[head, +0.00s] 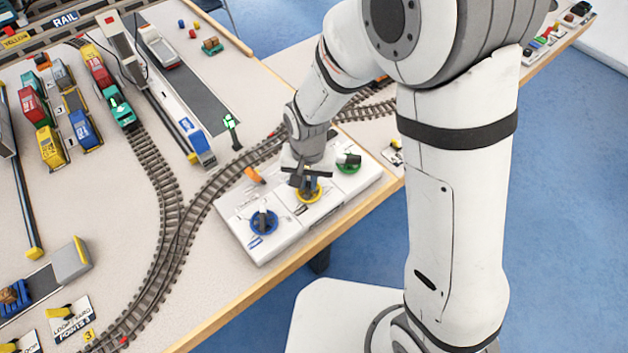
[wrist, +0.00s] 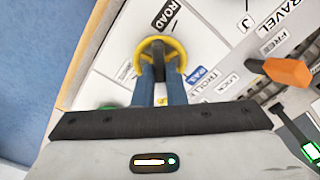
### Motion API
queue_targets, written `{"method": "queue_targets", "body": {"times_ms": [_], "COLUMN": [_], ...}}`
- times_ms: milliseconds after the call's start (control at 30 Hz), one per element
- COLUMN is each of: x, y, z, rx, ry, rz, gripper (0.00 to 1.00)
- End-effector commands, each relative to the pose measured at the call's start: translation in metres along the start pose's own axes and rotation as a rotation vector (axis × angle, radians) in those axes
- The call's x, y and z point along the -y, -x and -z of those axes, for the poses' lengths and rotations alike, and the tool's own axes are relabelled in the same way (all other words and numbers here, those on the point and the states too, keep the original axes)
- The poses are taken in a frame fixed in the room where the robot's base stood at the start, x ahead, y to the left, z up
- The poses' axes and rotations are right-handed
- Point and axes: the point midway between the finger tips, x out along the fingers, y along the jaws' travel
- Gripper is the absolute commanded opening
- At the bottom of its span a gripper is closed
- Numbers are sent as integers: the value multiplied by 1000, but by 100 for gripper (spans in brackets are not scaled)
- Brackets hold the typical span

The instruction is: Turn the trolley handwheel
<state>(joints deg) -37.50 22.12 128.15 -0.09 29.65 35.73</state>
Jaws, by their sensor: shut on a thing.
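The yellow handwheel (head: 309,198) sits on the middle part of a white control panel (head: 240,243), between a blue wheel (head: 264,222) and a green wheel (head: 348,167). A partly covered label reading "TROLLE…" (wrist: 205,82) lies near the yellow wheel (wrist: 182,52) in the wrist view. My gripper (head: 305,182) points down over the yellow wheel. In the wrist view its two fingers (wrist: 159,75) reach the wheel and are shut on its dark middle part. The exact contact is partly hidden by the fingers.
An orange lever (wrist: 286,71) stands beside the wheel, near "LOCK" and "FREE" labels. A green-lit signal (head: 230,125) stands behind the panel. Toy tracks (head: 200,195) curve past the panel on the left. The table's wooden edge (head: 290,262) runs along its front.

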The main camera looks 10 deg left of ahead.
Motion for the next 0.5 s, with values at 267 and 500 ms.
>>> {"method": "queue_targets", "body": {"times_ms": [267,500], "x": [-1,-1], "y": [-3,-4], "z": [-3,-3], "rx": [7,8], "ry": [242,468], "rz": [-3,-2], "gripper": [0,0]}}
